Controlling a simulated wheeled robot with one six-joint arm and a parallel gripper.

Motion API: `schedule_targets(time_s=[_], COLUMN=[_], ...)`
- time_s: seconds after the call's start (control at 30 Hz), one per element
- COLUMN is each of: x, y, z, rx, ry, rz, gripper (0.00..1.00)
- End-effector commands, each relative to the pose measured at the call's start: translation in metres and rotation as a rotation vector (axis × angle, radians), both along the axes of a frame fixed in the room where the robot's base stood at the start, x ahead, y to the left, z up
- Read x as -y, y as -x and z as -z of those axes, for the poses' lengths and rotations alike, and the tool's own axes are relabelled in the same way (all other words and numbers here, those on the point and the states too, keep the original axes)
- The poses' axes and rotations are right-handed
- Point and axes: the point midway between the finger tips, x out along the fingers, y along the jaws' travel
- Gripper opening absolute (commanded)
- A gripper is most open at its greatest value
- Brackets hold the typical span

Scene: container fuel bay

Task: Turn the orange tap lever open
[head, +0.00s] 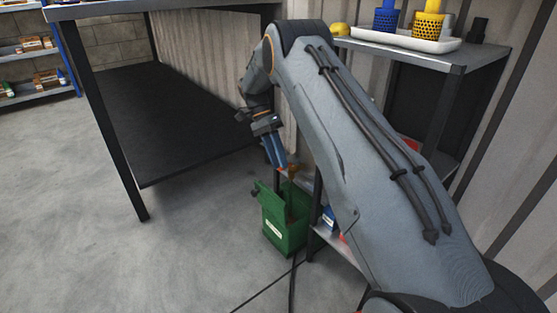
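My gripper (278,163) points down beside the shelf unit, with its blue fingers close together. I cannot tell whether they are open or shut. A small orange-brown piece (293,170) shows right by the fingertips, above a green container; it may be the tap lever. I cannot make out its angle or whether the fingers touch it. The tap's body is not clear, and my own arm covers much of the area to its right.
The green container (286,232), its lid raised, stands on the floor below my gripper. A metal shelf unit (440,58) holds a white tray (405,38) with blue and yellow items. A dark-legged table (120,120) stands left. Dark cables (292,280) cross the floor. Open floor lies front left.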

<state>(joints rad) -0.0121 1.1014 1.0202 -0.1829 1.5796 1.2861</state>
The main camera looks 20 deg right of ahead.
Motion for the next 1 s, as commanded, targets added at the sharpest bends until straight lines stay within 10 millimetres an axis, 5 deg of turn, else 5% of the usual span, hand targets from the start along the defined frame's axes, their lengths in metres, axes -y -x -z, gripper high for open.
schedule_targets(time_s=[0.27, 0.7, 1.0], x=[0.000, -0.012, -0.015], y=[-0.002, -0.034, -0.041], z=[-0.004, -0.052, -0.065], rx=[-0.001, 0.001, -0.001], ry=[0.001, 0.000, 0.000], rz=[-0.001, -0.001, 0.000], gripper=[0.33, 0.33, 0.33])
